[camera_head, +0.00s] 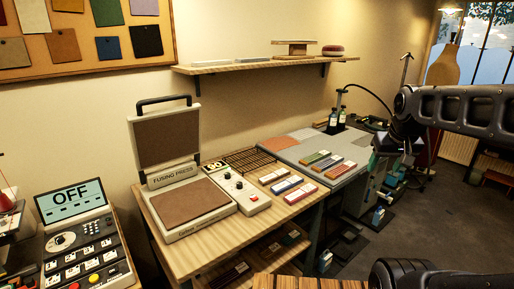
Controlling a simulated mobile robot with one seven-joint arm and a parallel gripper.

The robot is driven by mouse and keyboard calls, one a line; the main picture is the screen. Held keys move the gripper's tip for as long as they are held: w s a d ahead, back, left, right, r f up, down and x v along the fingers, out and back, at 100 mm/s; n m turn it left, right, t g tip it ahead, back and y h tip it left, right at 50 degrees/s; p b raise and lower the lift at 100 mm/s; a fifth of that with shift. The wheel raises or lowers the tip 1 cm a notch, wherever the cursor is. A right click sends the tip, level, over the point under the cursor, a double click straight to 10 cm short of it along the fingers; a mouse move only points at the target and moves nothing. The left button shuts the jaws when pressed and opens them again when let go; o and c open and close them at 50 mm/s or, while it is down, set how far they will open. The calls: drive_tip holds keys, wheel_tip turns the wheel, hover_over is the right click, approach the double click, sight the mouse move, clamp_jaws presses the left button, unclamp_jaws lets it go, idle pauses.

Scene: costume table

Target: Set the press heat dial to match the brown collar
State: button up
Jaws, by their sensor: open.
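The fusing press (185,175) stands open on the wooden table, its lid raised and a brown pad on its lower plate. No piece is clearly recognisable as a brown collar. My arm (460,106) enters from the right, well apart from the press; its gripper cannot be made out.
A black-and-grey console (85,250) with a display reading OFF stands at left. Several labelled coloured blocks (285,185) lie right of the panel, and more on the grey mat (350,185). A wall shelf (265,66) hangs above. Fabric swatches (62,46) hang on a board.

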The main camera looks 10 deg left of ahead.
drive_tip(key=w+a+r+n, duration=0.1)
drive_tip(key=w, duration=0.1)
drive_tip(key=w+a+r+n, duration=0.1)
drive_tip(key=w, duration=0.2)
drive_tip(key=w+a+r+n, duration=0.1)
drive_tip(key=w+a+n, duration=0.1)
drive_tip(key=w, duration=0.1)
drive_tip(key=shift+w+r+g, duration=0.15)
drive_tip(key=shift+w+g, duration=0.1)
drive_tip(key=shift+g, duration=0.15)
drive_tip(key=shift+c, duration=0.4)
drive_tip(key=w+a+f+n+g, duration=0.1)
drive_tip(key=w+a+n+g, duration=0.1)
drive_tip(key=w+a+n, duration=1.25)
drive_tip(key=n+g, duration=0.2)
drive_tip(key=n, duration=0.6)
hover_over(228, 176)
drive_tip(key=w, duration=0.1)
wheel_tip(228, 176, down, 21)
drive_tip(key=f, duration=1.1)
drive_tip(key=shift+w+a, duration=0.2)
drive_tip(key=shift+a, duration=0.1)
drive_tip(key=shift+r, duration=0.1)
drive_tip(key=shift+c, duration=0.4)
drive_tip(key=c, duration=0.9)
